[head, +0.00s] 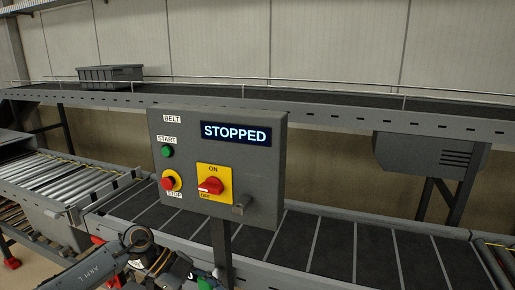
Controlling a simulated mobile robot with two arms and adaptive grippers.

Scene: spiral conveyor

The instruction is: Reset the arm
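My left arm, marked ARM L, reaches in at the bottom left, in front of the conveyor and left of the control box's post. No gripper fingers can be made out on it. My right arm and gripper are not in view. The grey control box (270,170) faces me, and its display (236,133) reads STOPPED. It has a green start button (167,151), a red stop button (169,183) on a yellow ring, and a red rotary switch (211,186) on a yellow plate marked ON and OFF. The switch handle points left, towards OFF.
A lower dark belt (340,245) runs behind the box, with a roller section (70,176) at the left. An upper conveyor (330,102) with a rail carries a dark crate (110,76). The box's post (221,248) stands close to my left arm.

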